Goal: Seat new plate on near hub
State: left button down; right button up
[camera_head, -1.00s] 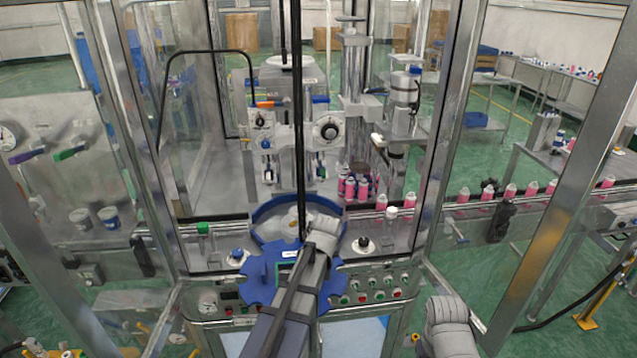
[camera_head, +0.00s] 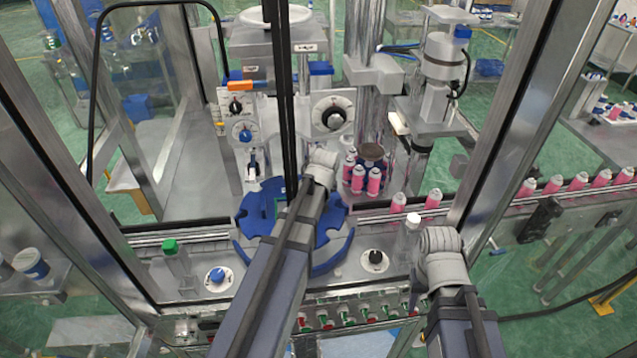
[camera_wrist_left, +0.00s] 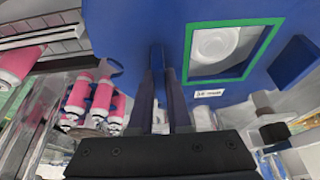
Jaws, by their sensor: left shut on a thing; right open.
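The new plate is a blue notched disc (camera_head: 333,212) with a green-framed window; in the head view it lies inside the curved blue guide (camera_head: 345,254). My left arm crosses it and hides much of it. The hub is otherwise hidden. My right gripper (camera_head: 440,240) is open and empty at the front right, beside a white-capped bottle.
Pink cans (camera_head: 366,176) stand close right of the plate, and more line the conveyor to the right. The white-capped bottle (camera_head: 413,222) and a green-capped bottle (camera_head: 172,255) stand at the front. Metal frame posts and a black vertical bar (camera_head: 280,100) flank the work area.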

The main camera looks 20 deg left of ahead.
pick_arm(q)
jog(key=shift+w+a, duration=0.2)
jog(key=shift+w, duration=0.2)
pick_arm(e)
jog(key=shift+w+a, duration=0.15)
jog(key=shift+w, duration=0.2)
pick_arm(q)
jog(key=shift+s+d, duration=0.1)
jog(key=shift+s, duration=0.05)
pick_arm(e)
jog(key=shift+s, duration=0.1)
pick_arm(q)
jog(key=shift+f+b, duration=0.35)
jog(key=shift+b, duration=0.05)
jog(key=shift+f+b, duration=3.35)
jog(key=shift+b, duration=0.05)
pick_arm(e)
notch_tip(320, 180, down, 8)
jog(key=shift+r, duration=0.25)
pick_arm(q)
jog(key=shift+f+b, duration=0.65)
pick_arm(e)
jog(key=shift+f, duration=0.65)
pick_arm(q)
jog(key=c, duration=0.8)
grip_release()
jog(key=shift+r, duration=0.1)
pick_arm(e)
jog(key=shift+r, duration=0.15)
